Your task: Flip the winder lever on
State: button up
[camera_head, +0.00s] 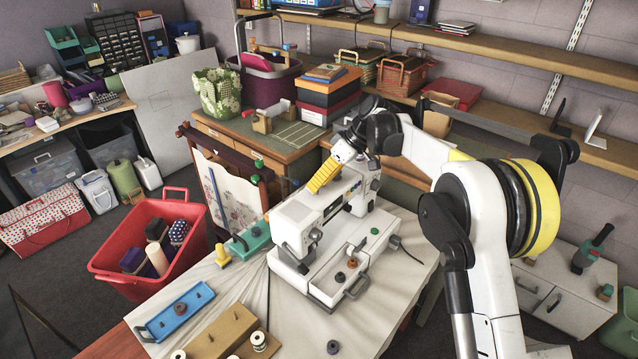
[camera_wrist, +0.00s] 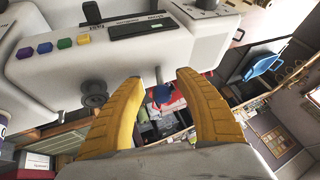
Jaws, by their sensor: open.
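The white sewing machine (camera_head: 296,222) stands on the cloth-covered table in the head view. In the wrist view, the machine (camera_wrist: 200,55) fills the top, with a row of coloured buttons and a dark display. A grey spool-shaped part (camera_wrist: 93,92) sticks out from its edge, left of my fingers. A small blue-tipped part (camera_wrist: 163,93) shows between my fingers; I cannot tell whether it is the winder lever or something beyond. My gripper (camera_head: 316,186) has yellow fingers, open and empty, close beside the machine's upper body. In the wrist view, the fingertips (camera_wrist: 158,78) point at its edge.
A blue tray (camera_head: 178,310) and a brown wooden block (camera_head: 222,335) lie at the table's front left, with several small spools nearby. A red basket (camera_head: 120,240) stands on the floor at left. A cabinet with stacked boxes (camera_head: 328,95) is behind the machine.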

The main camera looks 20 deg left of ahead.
jog(key=v, duration=1.2)
jog(key=s+d+r+m+t+h+b, duration=0.1)
jog(key=s+d+r+m+t, duration=0.1)
jog(key=s+d+r+m, duration=0.5)
jog(key=s+d+m+t+h+b, duration=0.1)
jog(key=s+d+t+h, duration=0.15)
jog(key=s+d, duration=0.65)
jog(key=s+d+f+m+t+h, duration=0.1)
jog(key=s+d+f+m+t, duration=0.1)
jog(key=s+d+f, duration=0.3)
jog(key=s+d+f+m+t+h, duration=0.2)
jog(key=s+d+f+m, duration=0.3)
jog(key=s+d, duration=0.7)
jog(key=shift+s+d+f+b, duration=0.35)
jog(key=shift+s+f, duration=0.2)
jog(key=shift+f, duration=0.2)
jog(key=shift+t, duration=0.25)
